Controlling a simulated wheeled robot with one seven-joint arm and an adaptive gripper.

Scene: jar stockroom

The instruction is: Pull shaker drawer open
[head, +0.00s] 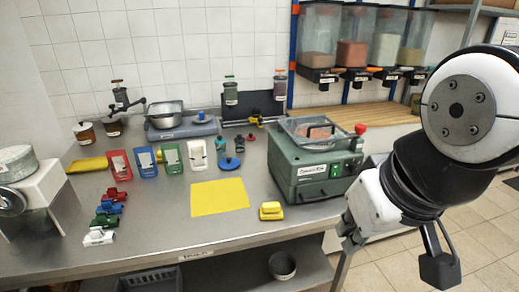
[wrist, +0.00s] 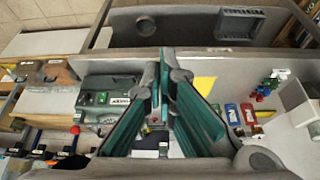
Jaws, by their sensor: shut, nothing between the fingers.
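A green boxy machine (head: 312,175) with a clear lid, a red knob and a white front label stands at the right end of the steel bench. It also shows in the wrist view (wrist: 96,115), left of my fingers. In the head view my arm hangs at the right, beside the bench; the fingertips are not clear there.
The steel bench (head: 150,230) holds a yellow mat (head: 219,195), a yellow block (head: 271,211), several coloured bins and small clamps. A grey crate (head: 150,281) and a round pot (head: 282,266) sit on the lower shelf. Hoppers (head: 353,40) stand behind. Floor at right is clear.

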